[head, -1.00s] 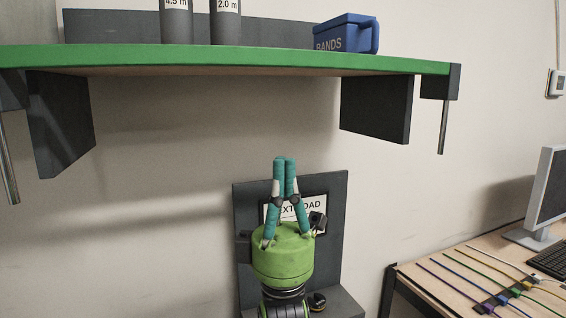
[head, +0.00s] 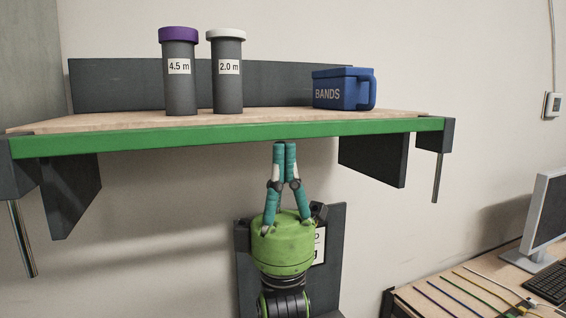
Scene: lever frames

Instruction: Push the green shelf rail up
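The green shelf rail (head: 200,137) runs along the front edge of a wooden shelf board. My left gripper is not in view.
On the shelf stand a purple-capped tube (head: 180,90), a white-capped tube (head: 229,90) and a blue BANDS bin (head: 343,92). Dark brackets (head: 372,160) hang below. A dark panel (head: 330,255) stands behind my gripper. A desk with a monitor (head: 541,215) is at lower right.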

